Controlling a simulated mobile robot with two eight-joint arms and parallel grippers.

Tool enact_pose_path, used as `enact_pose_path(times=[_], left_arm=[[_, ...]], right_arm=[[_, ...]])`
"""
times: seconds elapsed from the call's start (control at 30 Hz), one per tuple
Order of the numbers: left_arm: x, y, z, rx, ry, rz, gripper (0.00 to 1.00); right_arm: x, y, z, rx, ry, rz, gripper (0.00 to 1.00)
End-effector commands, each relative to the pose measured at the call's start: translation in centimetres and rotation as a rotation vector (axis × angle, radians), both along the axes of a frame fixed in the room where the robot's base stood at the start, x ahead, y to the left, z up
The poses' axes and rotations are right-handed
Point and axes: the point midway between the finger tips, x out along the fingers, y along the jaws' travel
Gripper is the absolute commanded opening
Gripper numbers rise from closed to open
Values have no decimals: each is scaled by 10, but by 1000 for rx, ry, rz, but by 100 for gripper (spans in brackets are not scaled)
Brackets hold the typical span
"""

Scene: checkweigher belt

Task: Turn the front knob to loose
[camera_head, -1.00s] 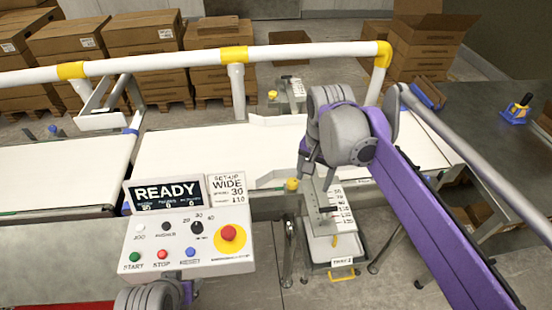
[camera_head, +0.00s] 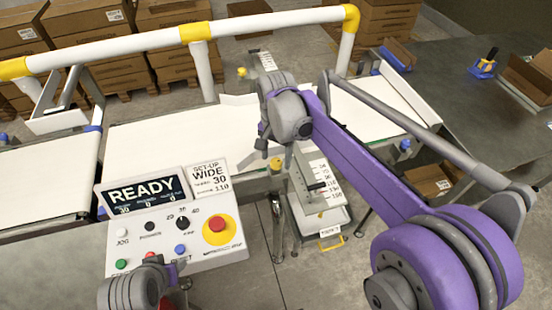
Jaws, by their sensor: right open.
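The front knob (camera_head: 277,163) is small and yellow, at the front edge of the belt, beside a grey bracket over a white numbered scale (camera_head: 326,182). My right gripper (camera_head: 262,152) is open and points down, close to the knob on its left and upper side. Whether a finger touches the knob cannot be told. My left gripper (camera_head: 156,262) shows only partly at the bottom, in front of the control panel; its jaws are unclear. The knob's loose or tight setting cannot be read.
The control panel (camera_head: 205,258) stands at lower left, its display reading READY. A second yellow knob (camera_head: 242,72) sits behind the belt (camera_head: 150,135). A white guard rail (camera_head: 270,22) crosses at the back. A tray (camera_head: 335,222) is below the scale.

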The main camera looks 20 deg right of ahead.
Motion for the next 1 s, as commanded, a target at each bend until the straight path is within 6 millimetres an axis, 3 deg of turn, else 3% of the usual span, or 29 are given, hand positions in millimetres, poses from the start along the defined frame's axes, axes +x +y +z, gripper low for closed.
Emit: enact_pose_path(times=[0.13, 0.43, 0.83, 1.0], left_arm=[[0, 0, -1, 0, 0, 0, 50], [0, 0, -1, 0, 0, 0, 50], [0, 0, -1, 0, 0, 0, 50], [0, 0, -1, 0, 0, 0, 50]], right_arm=[[0, 0, -11, 0, 0, 0, 72], [0, 0, -12, 0, 0, 0, 72], [0, 0, -12, 0, 0, 0, 0], [0, 0, -12, 0, 0, 2, 0]])
